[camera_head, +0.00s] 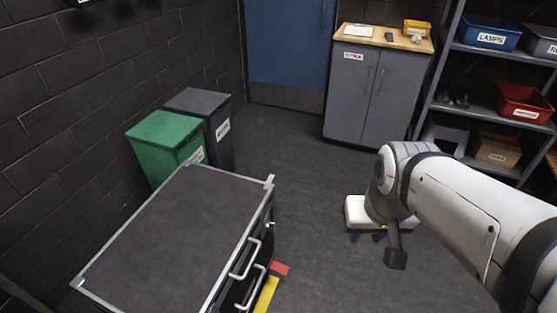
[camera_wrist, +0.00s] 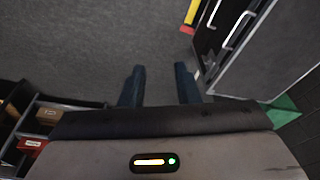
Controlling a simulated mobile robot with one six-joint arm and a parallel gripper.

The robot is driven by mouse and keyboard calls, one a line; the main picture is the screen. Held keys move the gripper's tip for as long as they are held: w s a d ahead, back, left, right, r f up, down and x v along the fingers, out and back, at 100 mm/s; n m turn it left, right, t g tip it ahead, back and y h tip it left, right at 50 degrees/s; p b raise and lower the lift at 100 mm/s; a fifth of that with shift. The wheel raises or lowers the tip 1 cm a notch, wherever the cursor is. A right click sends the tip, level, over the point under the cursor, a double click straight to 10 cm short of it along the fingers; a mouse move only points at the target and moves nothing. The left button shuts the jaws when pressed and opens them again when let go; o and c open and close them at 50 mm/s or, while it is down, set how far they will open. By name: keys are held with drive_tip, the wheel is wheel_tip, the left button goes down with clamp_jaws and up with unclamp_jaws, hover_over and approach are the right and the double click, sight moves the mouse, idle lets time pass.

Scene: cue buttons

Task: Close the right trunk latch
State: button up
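A large trunk (camera_head: 165,235) with a dark grey lid and pale metal edges stands at the lower left in the head view. Its front side carries two silver bar handles (camera_head: 247,260). A small pale fitting (camera_head: 270,181) sits at the far front corner of its lid; I cannot tell whether it is the right latch or whether it is closed. The trunk also shows at the upper right of the wrist view (camera_wrist: 275,55). My gripper (camera_wrist: 160,80) is open and empty, its two dark fingers apart over bare floor. In the head view, my gripper (camera_head: 392,250) is right of the trunk, clear of it.
Green (camera_head: 165,145) and dark grey (camera_head: 222,133) bins stand behind the trunk by the brick wall. A grey cabinet (camera_head: 360,95) and a shelf with bins (camera_head: 487,33) are at the back right. Red (camera_head: 281,268) and yellow (camera_head: 266,294) pieces lie beside the trunk. The floor between is clear.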

drive_tip(key=shift+s+a+r, duration=0.1)
drive_tip(key=shift+s, duration=0.1)
drive_tip(key=w+a+f+m+g+y+b, duration=0.4)
drive_tip(key=w+a+f+m+y+b, duration=0.25)
drive_tip(key=f, duration=0.45)
drive_tip(key=m+t+y+b, duration=0.1)
drive_tip(key=m+y+b, duration=0.7)
drive_tip(key=b, duration=0.1)
approach(274, 226)
drive_tip(key=s+a+r, duration=0.5)
drive_tip(key=s+r, duration=0.5)
drive_tip(key=r, duration=0.1)
drive_tip(key=w+d+f+m+t+y+b, duration=0.1)
drive_tip(key=w+f+m+t+b, duration=0.2)
drive_tip(key=f, duration=0.4)
drive_tip(key=w+d+f+m+t+y, duration=0.1)
drive_tip(key=w+f+m+t+y, duration=0.15)
drive_tip(key=w+f+m, duration=0.4)
drive_tip(key=a, duration=0.2)
drive_tip(key=a+n, duration=0.1)
drive_tip(key=a, duration=0.1)
drive_tip(key=a+f+n+h+b, duration=0.1)
drive_tip(key=a, duration=0.1)
drive_tip(key=shift+w+a+f+t, duration=0.1)
drive_tip(key=shift+w+a+t, duration=0.25)
drive_tip(key=shift+w+a, duration=0.05)
clamp_jaws()
